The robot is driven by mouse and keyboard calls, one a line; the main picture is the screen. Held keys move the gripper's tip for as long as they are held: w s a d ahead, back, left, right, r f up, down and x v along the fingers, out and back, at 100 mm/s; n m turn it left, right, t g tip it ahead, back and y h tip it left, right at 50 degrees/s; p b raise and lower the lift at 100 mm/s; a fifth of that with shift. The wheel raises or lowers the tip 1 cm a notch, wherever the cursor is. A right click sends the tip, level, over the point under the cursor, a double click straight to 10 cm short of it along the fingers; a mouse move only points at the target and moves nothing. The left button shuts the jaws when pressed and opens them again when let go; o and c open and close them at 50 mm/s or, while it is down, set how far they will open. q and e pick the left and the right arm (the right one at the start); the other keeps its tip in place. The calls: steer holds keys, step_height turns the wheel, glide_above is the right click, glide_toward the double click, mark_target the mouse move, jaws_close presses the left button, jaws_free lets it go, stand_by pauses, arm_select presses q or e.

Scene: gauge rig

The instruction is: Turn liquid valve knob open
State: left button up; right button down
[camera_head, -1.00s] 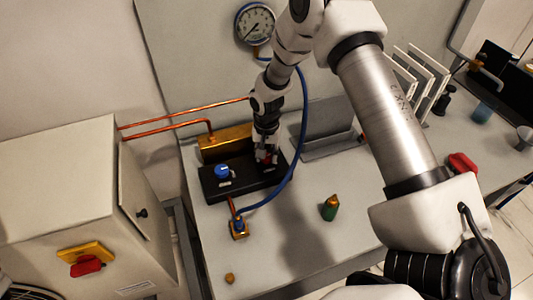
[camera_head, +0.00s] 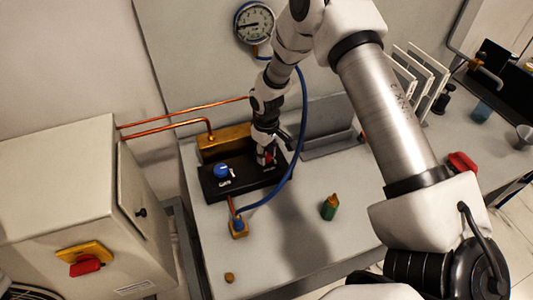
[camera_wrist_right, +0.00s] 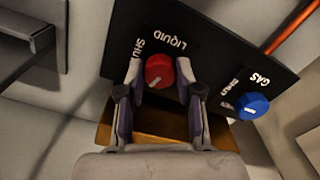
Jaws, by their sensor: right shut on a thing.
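The red liquid valve knob (camera_wrist_right: 159,70) sits on a black panel (camera_wrist_right: 120,40) beside the word LIQUID in the right wrist view. My right gripper (camera_wrist_right: 161,80) is shut on this knob, with one finger on each side of it. In the head view my right gripper (camera_head: 266,157) reaches down onto the right part of the black panel (camera_head: 238,186) and mostly hides the red knob. The white mark on the knob is visible, but its exact setting is hard to read. My left gripper is not in view.
A blue gas knob (camera_head: 221,171) stands left of the gripper on the same panel. A brass block (camera_head: 225,140) is behind it. A blue hose (camera_head: 301,120) loops close by, up to a round gauge (camera_head: 255,22).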

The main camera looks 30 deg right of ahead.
steer(key=n, duration=0.3)
steer(key=shift+s+f+n, duration=0.15)
steer(key=shift+f+n, duration=0.05)
steer(key=shift+n, duration=0.1)
stand_by(0.3)
steer(key=c, duration=0.8)
jaws_free()
steer(key=shift+o, duration=0.2)
steer(key=shift+w, duration=0.2)
step_height(320, 180, up, 12)
